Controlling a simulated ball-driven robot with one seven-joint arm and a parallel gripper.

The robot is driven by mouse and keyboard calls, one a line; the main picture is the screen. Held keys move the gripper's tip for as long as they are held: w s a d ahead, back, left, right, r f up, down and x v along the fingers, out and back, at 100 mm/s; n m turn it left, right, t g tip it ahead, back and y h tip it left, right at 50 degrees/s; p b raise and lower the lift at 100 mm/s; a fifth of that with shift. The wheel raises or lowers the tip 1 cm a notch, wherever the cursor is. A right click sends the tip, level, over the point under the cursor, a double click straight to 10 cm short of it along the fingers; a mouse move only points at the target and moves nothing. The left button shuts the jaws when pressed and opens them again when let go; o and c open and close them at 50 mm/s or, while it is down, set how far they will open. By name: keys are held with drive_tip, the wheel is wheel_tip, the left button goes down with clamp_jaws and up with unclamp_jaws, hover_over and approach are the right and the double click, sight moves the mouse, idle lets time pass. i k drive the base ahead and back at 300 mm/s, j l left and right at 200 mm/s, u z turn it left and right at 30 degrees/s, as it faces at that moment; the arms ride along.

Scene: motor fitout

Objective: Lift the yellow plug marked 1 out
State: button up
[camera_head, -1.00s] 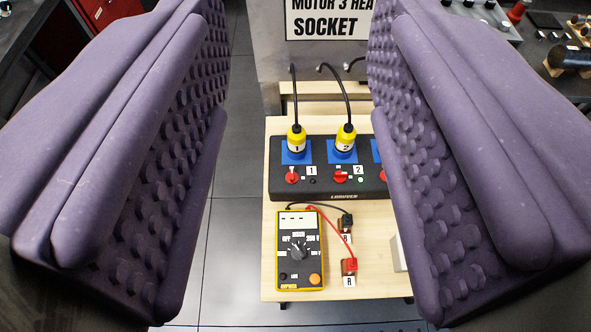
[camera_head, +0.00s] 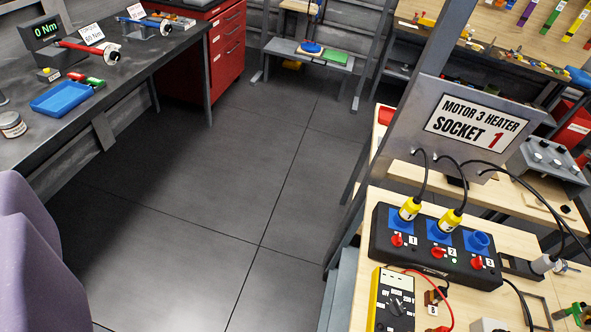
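The yellow plug (camera_head: 409,209) in the position marked 1 stands upright in the leftmost blue socket of the black socket box (camera_head: 380,250), in the right part of the view. A black cable runs up from it to the sign panel. Its own number is too small to read now. A second yellow plug (camera_head: 450,221) sits in the socket marked 2. The blue socket (camera_head: 479,242) marked 3 has no plug. One purple finger of my gripper (camera_head: 25,255) shows at the left edge, well apart from the plugs. The other finger is out of view. Nothing is seen held.
The sign (camera_head: 478,125) reads "Motor 3 heater socket 1". A yellow multimeter (camera_head: 392,302) with red lead lies before the box. A pale plug (camera_head: 545,264) lies right of it. A grey post (camera_head: 425,100) rises behind. A workbench (camera_head: 100,105) stands left; open floor (camera_head: 190,220) lies between.

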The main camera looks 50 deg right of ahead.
sight(408, 212)
drive_tip(key=i+j+u, duration=0.45)
drive_tip(key=i+u, duration=0.25)
drive_tip(key=i+l+z, duration=0.1)
drive_tip(key=i+z, duration=0.2)
drive_tip(key=z, duration=0.15)
drive_tip(key=i+z, duration=0.3)
drive_tip(key=z, duration=0.15)
drive_tip(key=i+j+z, duration=0.1)
drive_tip(key=i+z, duration=0.15)
drive_tip(key=z, duration=0.2)
drive_tip(key=i+l+z, duration=0.2)
drive_tip(key=z, duration=0.25)
drive_tip(key=i+l+z, duration=0.1)
drive_tip(key=i+z, duration=0.6)
drive_tip(key=z, duration=0.2)
drive_tip(key=i+j+z, duration=0.1)
drive_tip(key=i+z, duration=0.2)
drive_tip(key=z, duration=0.15)
drive_tip(key=i+j+z, duration=0.2)
drive_tip(key=z, duration=0.25)
drive_tip(key=i+z, duration=0.2)
drive_tip(key=z, duration=0.25)
drive_tip(key=i+z, duration=0.25)
drive_tip(key=z, duration=0.15)
drive_tip(key=i+j+z, duration=0.1)
drive_tip(key=z, duration=0.35)
drive_tip(key=i, duration=0.1)
